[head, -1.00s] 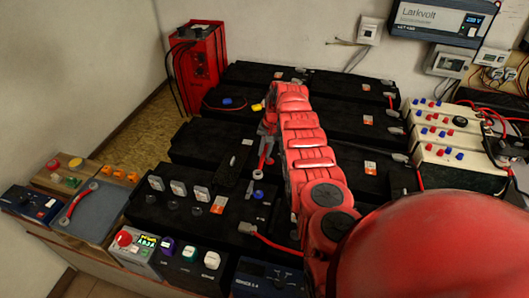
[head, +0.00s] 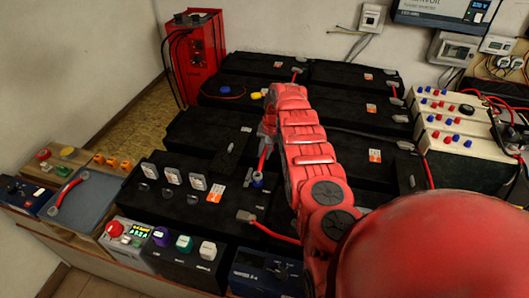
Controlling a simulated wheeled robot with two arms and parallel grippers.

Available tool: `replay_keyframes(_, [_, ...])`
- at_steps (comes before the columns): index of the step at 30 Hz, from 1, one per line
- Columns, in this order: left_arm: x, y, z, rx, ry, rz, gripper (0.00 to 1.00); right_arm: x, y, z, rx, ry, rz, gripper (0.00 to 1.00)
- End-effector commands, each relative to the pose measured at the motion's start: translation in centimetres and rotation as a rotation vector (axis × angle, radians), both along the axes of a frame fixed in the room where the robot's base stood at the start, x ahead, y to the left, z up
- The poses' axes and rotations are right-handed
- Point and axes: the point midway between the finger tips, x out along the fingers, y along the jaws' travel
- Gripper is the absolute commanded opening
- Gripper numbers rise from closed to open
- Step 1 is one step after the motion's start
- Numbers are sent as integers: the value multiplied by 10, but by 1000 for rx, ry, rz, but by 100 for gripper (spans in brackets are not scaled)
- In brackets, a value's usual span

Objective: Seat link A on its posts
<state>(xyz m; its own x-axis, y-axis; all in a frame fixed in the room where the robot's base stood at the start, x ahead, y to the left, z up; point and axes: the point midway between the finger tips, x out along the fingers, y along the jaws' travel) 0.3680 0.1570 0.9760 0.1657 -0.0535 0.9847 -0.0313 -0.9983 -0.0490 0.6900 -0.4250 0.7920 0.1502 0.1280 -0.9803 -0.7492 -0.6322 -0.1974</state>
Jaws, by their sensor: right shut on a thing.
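My right gripper (head: 266,136) hangs over the middle of the black battery bank, at the far end of the red arm. It is shut on a short red link (head: 263,159) that slants down toward the viewer. A small blue part (head: 257,180) shows at the link's lower end; I cannot tell whether it touches a post. The link's upper end is hidden by the gripper. The front battery (head: 188,212) below has a grey terminal lug (head: 245,215). Link and post letters are too small to read. My left gripper is not in view.
Another red link (head: 70,190) lies on a blue-grey tray (head: 92,204) at the left. Upright pale tags (head: 172,174) stand on the front battery. A red cabinet (head: 196,56) stands behind, cream terminal boxes (head: 455,144) at the right. Coloured-button boxes line the front.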

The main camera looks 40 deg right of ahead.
Motion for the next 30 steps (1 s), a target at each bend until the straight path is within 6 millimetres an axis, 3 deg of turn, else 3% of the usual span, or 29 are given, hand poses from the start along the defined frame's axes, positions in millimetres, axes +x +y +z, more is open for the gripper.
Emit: replay_keyframes(30, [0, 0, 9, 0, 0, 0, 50, -1, 1, 2, 0, -1, 1, 0])
